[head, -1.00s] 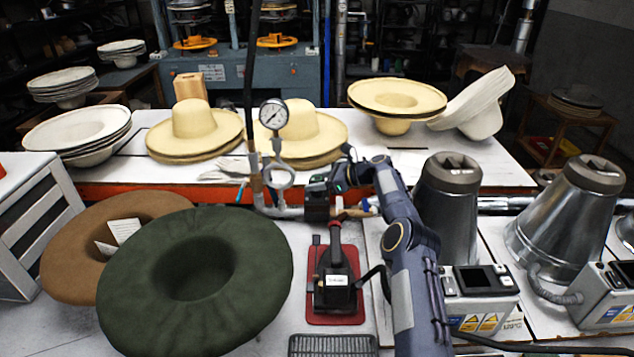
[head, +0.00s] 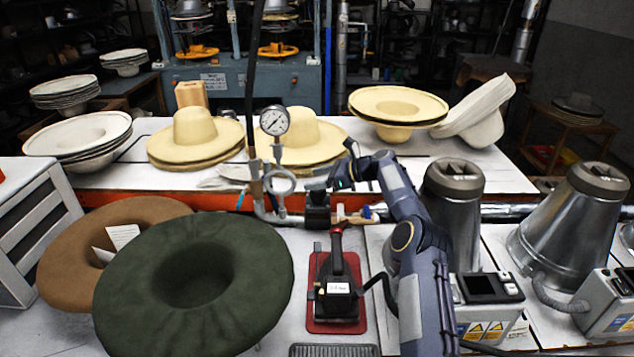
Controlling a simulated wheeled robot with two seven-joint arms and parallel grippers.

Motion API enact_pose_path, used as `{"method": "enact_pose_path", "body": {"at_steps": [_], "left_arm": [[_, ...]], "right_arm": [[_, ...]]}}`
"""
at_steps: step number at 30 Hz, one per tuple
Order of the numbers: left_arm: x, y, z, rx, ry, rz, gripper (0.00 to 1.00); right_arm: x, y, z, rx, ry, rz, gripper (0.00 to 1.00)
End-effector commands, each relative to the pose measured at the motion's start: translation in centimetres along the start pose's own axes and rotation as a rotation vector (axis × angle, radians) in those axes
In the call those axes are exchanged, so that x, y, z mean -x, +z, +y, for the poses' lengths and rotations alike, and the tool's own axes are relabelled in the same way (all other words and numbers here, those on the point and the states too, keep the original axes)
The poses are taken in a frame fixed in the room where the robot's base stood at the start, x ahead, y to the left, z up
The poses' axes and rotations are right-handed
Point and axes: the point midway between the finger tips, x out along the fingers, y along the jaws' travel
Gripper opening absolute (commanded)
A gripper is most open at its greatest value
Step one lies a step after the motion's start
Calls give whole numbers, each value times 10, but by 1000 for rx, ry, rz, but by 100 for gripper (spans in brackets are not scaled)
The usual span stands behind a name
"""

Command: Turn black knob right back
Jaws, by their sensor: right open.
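A dark, knob-like block (head: 317,207) sits on the pipework under the round pressure gauge (head: 274,120), at the front edge of the back table. I take it for the black knob, but it is small and partly covered. My right gripper (head: 326,183) is at the end of my arm, which rises from the bottom of the head view and bends left. Its open fingers are just above the dark block. I cannot tell whether they touch it. My left gripper is not in view.
A black hand iron (head: 337,290) stands on a red mat below the pipework. A green hat (head: 200,285) and a brown hat lie at left. Metal cones (head: 575,215) stand at right. Pale hats (head: 195,130) cover parts of the back table.

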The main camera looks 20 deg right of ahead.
Motion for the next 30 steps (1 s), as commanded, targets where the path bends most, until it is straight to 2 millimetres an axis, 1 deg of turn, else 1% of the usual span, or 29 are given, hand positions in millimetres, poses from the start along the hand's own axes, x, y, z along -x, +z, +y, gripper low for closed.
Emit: {"method": "enact_pose_path", "body": {"at_steps": [1, 5, 12, 16, 24, 27, 30], "left_arm": [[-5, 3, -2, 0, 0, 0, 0], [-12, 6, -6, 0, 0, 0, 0], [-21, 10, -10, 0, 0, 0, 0], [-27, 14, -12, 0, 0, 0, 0], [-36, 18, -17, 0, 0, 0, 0], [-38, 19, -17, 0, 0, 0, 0], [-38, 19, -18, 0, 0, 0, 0]], "right_arm": [[2, 2, 3, 1, -1, -1, 68], [8, 9, 13, 3, 0, 1, 68], [32, 43, 45, 5, -1, 1, 68], [41, 48, 66, 1, -1, 1, 68], [60, 62, 112, 3, -1, 2, 68], [65, 67, 121, 2, -2, 1, 68], [68, 68, 127, 1, -1, 1, 68]]}}
